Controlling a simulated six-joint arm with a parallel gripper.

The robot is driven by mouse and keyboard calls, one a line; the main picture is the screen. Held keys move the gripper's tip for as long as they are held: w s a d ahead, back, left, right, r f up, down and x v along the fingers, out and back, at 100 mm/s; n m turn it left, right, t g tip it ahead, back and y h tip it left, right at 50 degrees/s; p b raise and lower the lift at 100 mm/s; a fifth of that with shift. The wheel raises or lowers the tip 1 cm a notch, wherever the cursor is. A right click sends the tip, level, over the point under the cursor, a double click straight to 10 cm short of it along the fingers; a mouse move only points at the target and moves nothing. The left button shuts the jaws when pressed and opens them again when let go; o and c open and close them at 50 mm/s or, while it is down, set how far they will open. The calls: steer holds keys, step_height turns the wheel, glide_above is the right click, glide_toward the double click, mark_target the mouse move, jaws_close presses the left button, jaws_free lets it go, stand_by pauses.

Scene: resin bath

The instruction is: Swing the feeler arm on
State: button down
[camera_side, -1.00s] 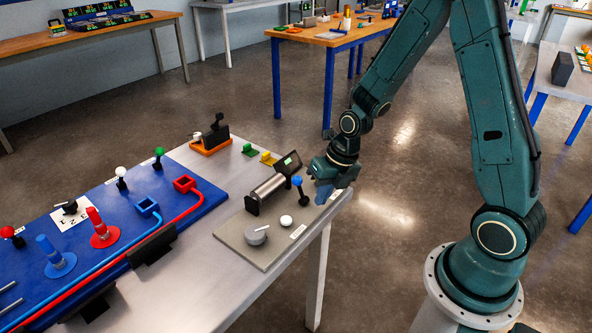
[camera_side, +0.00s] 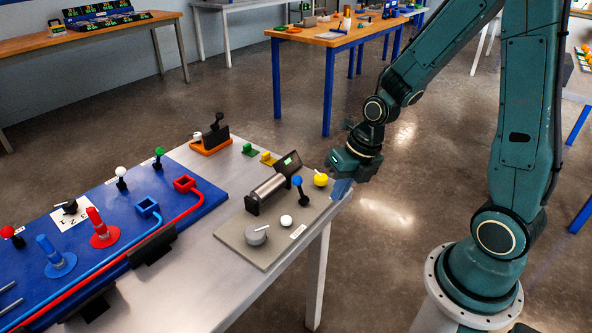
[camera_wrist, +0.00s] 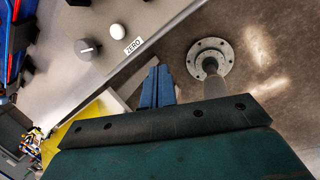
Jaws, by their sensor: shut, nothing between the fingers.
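A grey plate (camera_side: 232,236) at the table's right corner carries a metal roller (camera_side: 268,193) and a small dark display (camera_side: 289,162) with a green readout. A blue-knobbed black lever (camera_side: 298,185) stands upright beside the roller. A yellow knob (camera_side: 320,179) sits near the plate's right end. I cannot tell for sure which part is the feeler arm. My gripper (camera_side: 341,189) is just right of the yellow knob, by the plate's right end. Its blue fingers are together and empty in the wrist view (camera_wrist: 157,86), where a yellow surface (camera_wrist: 82,116) shows partly behind it.
A white button (camera_side: 286,221) and a grey dial (camera_side: 256,235) sit at the plate's near end. A blue board (camera_side: 110,206) with levers and pipes lies to the left. An orange-based device (camera_side: 211,144) stands behind. Open floor lies right of the table.

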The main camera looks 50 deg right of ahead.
step_height(320, 180, up, 7)
steer(key=s+m, duration=0.2)
steer(key=m, duration=0.3)
steer(key=shift+a+f+h, duration=0.15)
steer(key=shift+f+h, duration=0.05)
steer(key=shift+h, duration=0.1)
steer(key=shift+r+m+t, duration=0.15)
steer(key=shift+m+t, duration=0.15)
steer(key=shift+m, duration=0.1)
stand_by(0.3)
steer(key=s+a+r+m+t, duration=0.1)
steer(key=s+r+m, duration=0.4)
steer(key=m, duration=0.7)
steer(key=s+a+r+m+t+h, duration=0.1)
steer(key=s+r+m, duration=0.4)
steer(key=m, duration=0.8)
steer(key=shift+s+a+r, duration=0.2)
steer(key=shift+s+r, duration=0.1)
steer(key=shift+r, duration=0.7)
